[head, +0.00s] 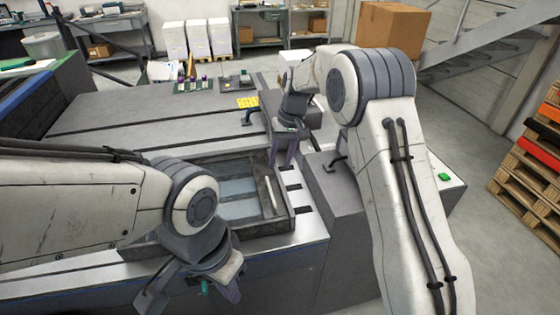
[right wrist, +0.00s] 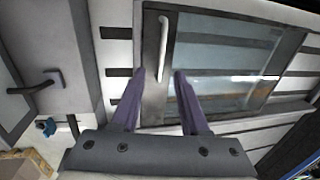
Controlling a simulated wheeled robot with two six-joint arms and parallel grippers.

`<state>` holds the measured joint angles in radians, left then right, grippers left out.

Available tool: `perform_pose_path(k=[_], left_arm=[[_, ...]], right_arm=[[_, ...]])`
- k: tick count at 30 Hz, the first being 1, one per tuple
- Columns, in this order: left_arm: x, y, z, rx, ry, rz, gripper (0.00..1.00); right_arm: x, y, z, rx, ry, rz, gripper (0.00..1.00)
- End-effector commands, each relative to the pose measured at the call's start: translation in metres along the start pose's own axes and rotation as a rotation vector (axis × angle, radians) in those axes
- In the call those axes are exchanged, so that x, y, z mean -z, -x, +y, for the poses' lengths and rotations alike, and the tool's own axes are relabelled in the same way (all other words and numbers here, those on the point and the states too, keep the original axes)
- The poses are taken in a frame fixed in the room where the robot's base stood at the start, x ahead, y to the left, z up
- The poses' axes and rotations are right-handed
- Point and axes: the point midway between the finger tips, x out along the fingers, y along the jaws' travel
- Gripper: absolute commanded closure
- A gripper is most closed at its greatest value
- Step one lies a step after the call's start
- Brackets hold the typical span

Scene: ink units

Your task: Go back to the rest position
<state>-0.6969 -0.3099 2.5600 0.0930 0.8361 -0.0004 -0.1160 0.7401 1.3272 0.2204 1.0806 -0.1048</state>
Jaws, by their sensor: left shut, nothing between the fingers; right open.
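My left gripper (head: 190,290) hangs low at the front edge of the machine, in front of the open bay. It is shut and holds nothing. My right gripper (head: 284,152) points down over the back right corner of the bay.
The grey machine top (head: 130,115) spreads behind the bay. A dark handle (head: 335,163) and a green button (head: 443,177) are on the right block. A cardboard box (head: 393,28) stands at the back, and wooden pallets (head: 530,175) at right.

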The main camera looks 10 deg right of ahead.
Motion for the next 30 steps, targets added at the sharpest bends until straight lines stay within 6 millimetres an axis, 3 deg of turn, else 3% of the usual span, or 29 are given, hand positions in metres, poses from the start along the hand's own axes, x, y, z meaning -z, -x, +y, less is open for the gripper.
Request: perform_pose_path(k=[7,11,15,19,24,27,30], left_arm=[[0.000,0.000,0.000,0.000,0.000,0.000,1.00],[0.000,0.000,0.000,0.000,0.000,0.000,1.00],[0.000,0.000,0.000,0.000,0.000,0.000,1.00],[0.000,0.000,0.000,0.000,0.000,0.000,1.00],[0.000,0.000,0.000,0.000,0.000,0.000,1.00],[0.000,0.000,0.000,0.000,0.000,0.000,1.00],[0.000,0.000,0.000,0.000,0.000,0.000,1.00]], right_arm=[[-0.005,0.003,-0.006,-0.002,0.009,-0.001,0.55],[-0.034,0.018,-0.036,-0.014,0.062,-0.004,0.55],[-0.103,0.041,-0.082,-0.039,0.167,-0.011,0.55],[-0.184,0.053,-0.107,-0.062,0.275,-0.015,0.55],[-0.284,0.054,-0.110,-0.086,0.407,-0.018,0.55],[-0.326,0.049,-0.101,-0.094,0.464,-0.018,0.55],[-0.352,0.043,-0.092,-0.100,0.502,-0.019,0.55]])
